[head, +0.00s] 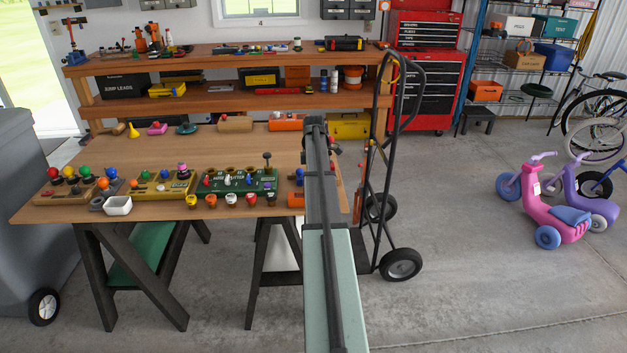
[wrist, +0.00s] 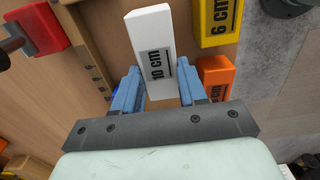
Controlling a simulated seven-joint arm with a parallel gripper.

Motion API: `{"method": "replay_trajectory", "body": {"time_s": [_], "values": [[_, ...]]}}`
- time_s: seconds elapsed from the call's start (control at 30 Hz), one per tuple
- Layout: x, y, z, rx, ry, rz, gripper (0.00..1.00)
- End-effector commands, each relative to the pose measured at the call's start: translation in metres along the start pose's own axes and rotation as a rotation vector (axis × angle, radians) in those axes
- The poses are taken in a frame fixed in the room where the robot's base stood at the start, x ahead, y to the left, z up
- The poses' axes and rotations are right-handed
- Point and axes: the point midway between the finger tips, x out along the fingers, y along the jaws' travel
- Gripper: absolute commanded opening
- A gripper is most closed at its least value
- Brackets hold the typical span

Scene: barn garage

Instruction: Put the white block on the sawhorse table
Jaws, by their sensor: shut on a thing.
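The white block (wrist: 155,30), marked "10 cm", is held between the two blue fingers of my gripper (wrist: 158,80) in the wrist view. The fingers are shut on its sides, and the block points away from the palm. In the head view my arm hides the block and the fingertips. The sawhorse table (head: 200,146) has a brown wooden top on dark trestle legs, and my arm reaches over its right end. Wood also shows behind the block in the wrist view. I cannot tell how far the block is from the wood.
An orange block (wrist: 215,75) and a yellow "6 cm" block (wrist: 219,18) are close to the right of the white block. Control boxes with coloured knobs, such as the green one (head: 262,183), line the table's front. A hand truck (head: 401,264) stands at its right. The table's middle is clear.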

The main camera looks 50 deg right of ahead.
Motion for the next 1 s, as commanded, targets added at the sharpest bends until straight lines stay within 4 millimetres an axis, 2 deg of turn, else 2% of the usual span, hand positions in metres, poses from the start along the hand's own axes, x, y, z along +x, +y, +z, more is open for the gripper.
{"method": "replay_trajectory", "body": {"time_s": [0.1,0.5,0.53,0.77,1.0], "values": [[0.0113,-0.0005,0.0000,0.000,0.000,-0.001,0.05],[0.0146,-0.0002,0.0000,0.000,0.000,-0.001,0.05],[0.0146,-0.0002,0.0000,0.000,0.000,0.000,0.44],[0.0143,-0.0002,0.0000,0.000,0.000,0.000,0.66],[0.0141,-0.0001,0.0000,0.000,0.000,0.000,0.67]]}}
